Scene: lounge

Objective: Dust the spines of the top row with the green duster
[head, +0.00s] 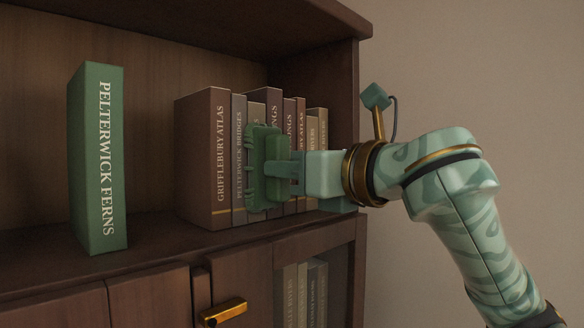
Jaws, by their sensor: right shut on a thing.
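The green duster (257,165) is a dark green block with a ridged left side. It stands upright in front of the spines of the top row of books (240,190). My right gripper (288,172) comes in from the right and is shut on the duster. The duster hides parts of several spines behind it; I cannot tell whether it touches them. The brown book Grifflebury Atlas (206,165) at the row's left end is clear of the duster. My left gripper is not in view.
A large green book, Pelterwick Ferns (100,160), stands apart on the left of the shelf (150,250), with a gap before the row. The bookcase side panel (347,120) stands right of the row. A brass handle (224,312) sticks out below.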

